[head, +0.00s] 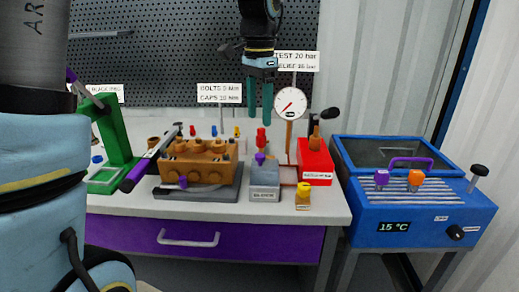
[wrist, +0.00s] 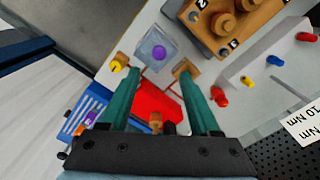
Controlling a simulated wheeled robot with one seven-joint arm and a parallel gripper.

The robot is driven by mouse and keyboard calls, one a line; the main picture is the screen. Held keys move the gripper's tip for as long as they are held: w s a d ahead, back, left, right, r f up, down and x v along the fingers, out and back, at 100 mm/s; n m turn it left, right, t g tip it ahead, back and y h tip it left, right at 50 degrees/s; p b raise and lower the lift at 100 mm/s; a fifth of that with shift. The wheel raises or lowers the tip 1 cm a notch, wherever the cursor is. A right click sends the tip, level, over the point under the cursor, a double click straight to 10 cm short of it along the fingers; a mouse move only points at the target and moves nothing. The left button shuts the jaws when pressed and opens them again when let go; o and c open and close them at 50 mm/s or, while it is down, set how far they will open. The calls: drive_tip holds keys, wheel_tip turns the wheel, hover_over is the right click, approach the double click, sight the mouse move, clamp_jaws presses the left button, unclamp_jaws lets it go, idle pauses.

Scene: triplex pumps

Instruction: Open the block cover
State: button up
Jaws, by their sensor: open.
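A brown pump block (head: 200,161) with round caps on top sits on a dark grey base on the bench; it also shows at the top of the wrist view (wrist: 232,22). I cannot tell a separate cover on it. A blue unit (head: 420,215) at the right has a dark glass-like panel (head: 365,151) and a purple arched handle (head: 412,161); the panel looks closed down on the unit. My gripper (head: 260,114) is open and empty, pointing down above the back of the bench, apart from both. Its two green fingers also show in the wrist view (wrist: 161,68).
A pressure gauge (head: 290,103) on a post and a red box (head: 314,163) stand near my gripper. A grey block (head: 264,181), a yellow-capped bottle (head: 303,196) and a green press (head: 114,142) share the bench. A perforated wall panel stands behind.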

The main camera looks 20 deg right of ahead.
sight(260, 154)
wheel_tip(260, 154, down, 11)
drive_tip(key=shift+d+r+p, duration=0.1)
drive_tip(key=shift+r+p, duration=0.05)
drive_tip(key=shift+p, duration=0.6)
clamp_jaws()
idle(1.1)
